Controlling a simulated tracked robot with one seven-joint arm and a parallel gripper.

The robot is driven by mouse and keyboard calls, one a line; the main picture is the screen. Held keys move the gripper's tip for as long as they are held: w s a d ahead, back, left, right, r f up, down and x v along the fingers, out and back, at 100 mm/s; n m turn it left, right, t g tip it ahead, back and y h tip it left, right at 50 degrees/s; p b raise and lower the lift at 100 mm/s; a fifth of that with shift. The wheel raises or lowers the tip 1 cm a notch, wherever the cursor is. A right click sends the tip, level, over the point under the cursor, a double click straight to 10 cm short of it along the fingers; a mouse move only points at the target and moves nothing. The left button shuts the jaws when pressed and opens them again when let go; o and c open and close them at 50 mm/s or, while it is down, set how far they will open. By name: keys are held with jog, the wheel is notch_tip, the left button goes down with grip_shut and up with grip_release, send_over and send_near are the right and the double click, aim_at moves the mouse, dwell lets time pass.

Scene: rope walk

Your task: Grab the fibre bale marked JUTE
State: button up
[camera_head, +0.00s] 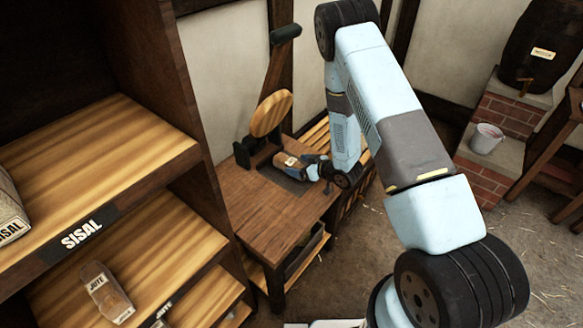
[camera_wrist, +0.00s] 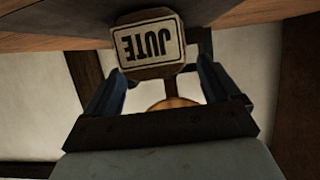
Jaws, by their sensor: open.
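A brown bale (camera_head: 283,166) with a small pale label lies on the wooden bench, its label too small to read in the head view. In the wrist view a bale (camera_wrist: 148,45) with a pale label reading JUTE, upside down, is straight ahead of the jaws. My gripper (camera_head: 309,167) is at the bale's right end, low over the bench. In the wrist view its fingers (camera_wrist: 160,78) are spread apart, one on each side of the bale's near end; I cannot tell whether either touches it. Another bale marked JUTE (camera_head: 107,292) lies on the shelf at lower left.
A round wooden disc (camera_head: 271,113) on a lever device stands behind the bench bale. The bench (camera_head: 262,210) is clear in front. A shelf rack (camera_head: 180,240) with a SISAL sign stands at left, holding a SISAL bale (camera_head: 10,212). Brick steps with a bucket (camera_head: 487,139) are at right.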

jog(key=shift+x, duration=1.05)
jog(key=shift+c, duration=0.4)
